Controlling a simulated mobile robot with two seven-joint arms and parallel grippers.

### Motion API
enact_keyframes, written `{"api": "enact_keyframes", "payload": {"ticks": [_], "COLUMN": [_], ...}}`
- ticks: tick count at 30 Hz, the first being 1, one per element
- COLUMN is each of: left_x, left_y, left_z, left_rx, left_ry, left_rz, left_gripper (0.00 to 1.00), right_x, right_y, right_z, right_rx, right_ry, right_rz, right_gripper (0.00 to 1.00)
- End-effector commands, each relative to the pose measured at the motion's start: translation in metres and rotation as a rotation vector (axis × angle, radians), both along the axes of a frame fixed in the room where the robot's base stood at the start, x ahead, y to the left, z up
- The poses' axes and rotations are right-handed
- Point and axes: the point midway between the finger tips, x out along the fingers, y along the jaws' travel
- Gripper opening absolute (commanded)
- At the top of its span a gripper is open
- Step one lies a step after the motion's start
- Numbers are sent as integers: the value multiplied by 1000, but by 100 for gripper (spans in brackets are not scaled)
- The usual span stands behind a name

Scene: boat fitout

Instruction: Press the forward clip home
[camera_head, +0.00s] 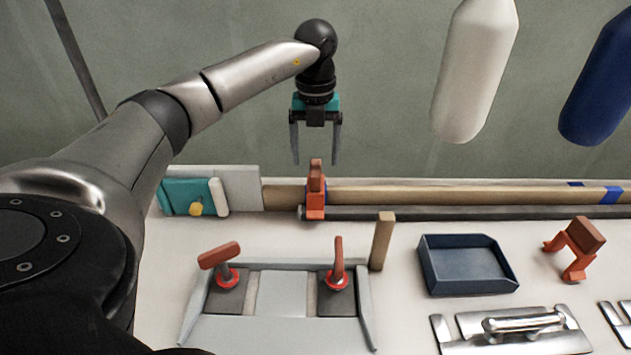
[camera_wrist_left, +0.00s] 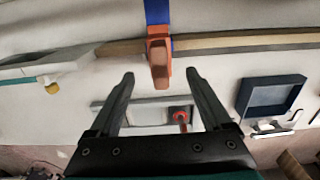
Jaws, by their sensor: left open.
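An orange clip with a brown top (camera_head: 316,190) sits upright at the wooden rail (camera_head: 450,196) and dark rod along the back of the bench. It also shows in the left wrist view (camera_wrist_left: 159,62), just beyond the fingertips. A second orange and brown clip (camera_head: 577,246) stands loose on the bench at the right. I cannot tell from the frames which is the forward one. My left gripper (camera_head: 315,162) is open and empty, pointing down above the railed clip, fingers spread to either side; contact is not visible. My right gripper is in neither view.
A blue tray (camera_head: 466,265) and metal fittings (camera_head: 523,322) lie at the right. A grey panel with two red-handled latches (camera_head: 219,255) stands at front, beside a wooden block (camera_head: 382,240). White (camera_head: 474,70) and blue (camera_head: 600,85) fenders hang behind. A teal item (camera_head: 188,194) lies left.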

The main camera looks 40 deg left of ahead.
Motion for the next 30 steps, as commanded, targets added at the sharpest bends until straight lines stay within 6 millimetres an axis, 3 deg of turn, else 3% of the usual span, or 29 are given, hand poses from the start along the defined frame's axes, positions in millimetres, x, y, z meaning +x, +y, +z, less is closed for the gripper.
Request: {"api": "enact_keyframes", "payload": {"ticks": [15,30], "left_x": [0,0], "left_y": [0,0], "left_z": [-57,-66], "left_rx": [1,0], "left_ry": [2,0], "left_rz": [0,0], "left_gripper": [82,82], "right_x": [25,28], "right_y": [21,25], "right_z": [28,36], "right_rx": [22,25], "right_ry": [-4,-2], "right_rz": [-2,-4], "right_gripper": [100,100]}}
